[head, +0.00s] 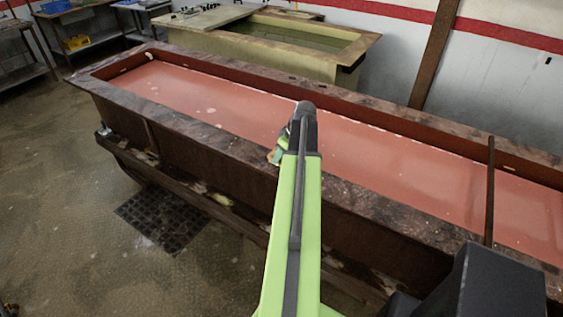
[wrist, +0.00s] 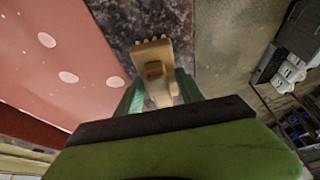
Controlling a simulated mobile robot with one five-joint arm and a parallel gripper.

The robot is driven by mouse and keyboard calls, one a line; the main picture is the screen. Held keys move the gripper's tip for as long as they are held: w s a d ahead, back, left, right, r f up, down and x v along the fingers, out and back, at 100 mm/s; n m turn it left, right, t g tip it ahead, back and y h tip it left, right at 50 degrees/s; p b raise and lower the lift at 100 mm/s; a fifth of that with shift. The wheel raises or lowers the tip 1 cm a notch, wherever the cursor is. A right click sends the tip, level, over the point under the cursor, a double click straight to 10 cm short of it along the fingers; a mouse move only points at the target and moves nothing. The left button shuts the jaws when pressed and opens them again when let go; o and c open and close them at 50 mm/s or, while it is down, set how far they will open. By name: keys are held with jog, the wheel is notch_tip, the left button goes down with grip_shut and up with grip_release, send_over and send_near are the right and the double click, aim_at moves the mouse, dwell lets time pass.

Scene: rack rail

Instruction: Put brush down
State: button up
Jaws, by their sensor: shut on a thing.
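The brush (wrist: 155,70) is a tan, wooden-looking thing with a row of short knobs at its far end. In the wrist view it sits between the two green fingers of my gripper (wrist: 158,92), which is shut on it. The brush is over or near the dark mottled rim of the long trough; I cannot tell whether it touches the rim. In the head view my gripper (head: 277,156) shows only partly beside the end of my green arm, at the trough's near rim. The brush is mostly hidden there by my arm.
The long rusty trough (head: 190,138) has a reddish inside and a wide dark rim. A dark bar (head: 490,190) crosses it at right. A pale tank (head: 270,60) stands behind it. A floor grate (head: 160,222) lies at front left. Open floor (head: 60,180) is at left.

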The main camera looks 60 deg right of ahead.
jog(key=shift+f, duration=0.5)
jog(key=o, duration=1.2)
jog(key=shift+s+r+p, duration=0.1)
jog(key=shift+r+p, duration=0.4)
jog(key=shift+p, duration=0.05)
jog(key=p+v, duration=1)
jog(key=v, duration=0.1)
jog(key=shift+r, duration=0.15)
